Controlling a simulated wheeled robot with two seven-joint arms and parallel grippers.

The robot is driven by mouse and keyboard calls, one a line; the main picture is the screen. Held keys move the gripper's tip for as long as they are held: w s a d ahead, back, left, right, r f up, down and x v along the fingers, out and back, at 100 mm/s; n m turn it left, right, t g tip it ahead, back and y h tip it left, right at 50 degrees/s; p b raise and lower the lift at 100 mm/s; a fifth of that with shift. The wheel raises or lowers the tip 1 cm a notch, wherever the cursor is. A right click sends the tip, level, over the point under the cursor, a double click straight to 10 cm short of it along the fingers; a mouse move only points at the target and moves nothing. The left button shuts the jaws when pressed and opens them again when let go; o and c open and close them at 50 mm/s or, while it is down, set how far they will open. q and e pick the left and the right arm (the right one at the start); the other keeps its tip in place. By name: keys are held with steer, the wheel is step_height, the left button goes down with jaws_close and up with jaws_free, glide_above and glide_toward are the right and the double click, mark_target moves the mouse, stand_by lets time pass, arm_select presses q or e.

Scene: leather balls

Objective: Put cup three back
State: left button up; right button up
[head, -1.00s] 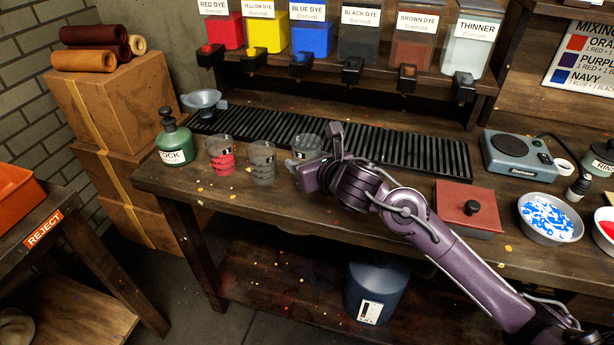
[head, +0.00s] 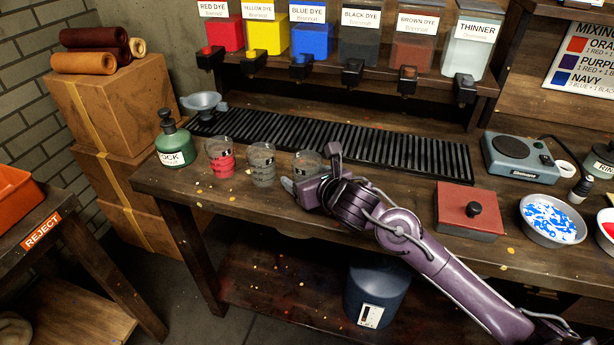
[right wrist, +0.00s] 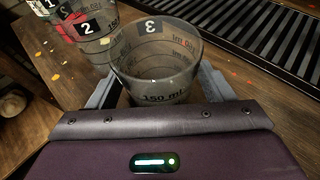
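Cup three (head: 307,160) is a clear grey measuring cup marked 3, upright at the bench's front, right of the other cups. In the right wrist view, cup three (right wrist: 158,72) sits between the two fingers of my right gripper (right wrist: 155,85), one finger along each side. My right gripper (head: 312,172) is shut on it. The gripper hides its base in the head view, so I cannot tell whether it touches the bench. My left gripper is out of view.
A green bottle (head: 173,145) stands left of the cups. A black slatted rack (head: 390,147) lies behind, below the dye dispensers. A red lidded box (head: 460,215) and a bowl of blue-and-white paint (head: 551,220) are to the right. The bench's front edge is close.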

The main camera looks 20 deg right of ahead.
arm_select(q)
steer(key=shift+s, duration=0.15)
arm_select(e)
steer(key=shift+r, duration=0.25)
steer(key=shift+v, duration=1.2)
steer(key=v, duration=0.8)
steer(key=shift+s+d, duration=0.1)
steer(key=shift+s, duration=0.05)
steer(key=shift+s+r, duration=0.25)
steer(key=shift+s, duration=0.25)
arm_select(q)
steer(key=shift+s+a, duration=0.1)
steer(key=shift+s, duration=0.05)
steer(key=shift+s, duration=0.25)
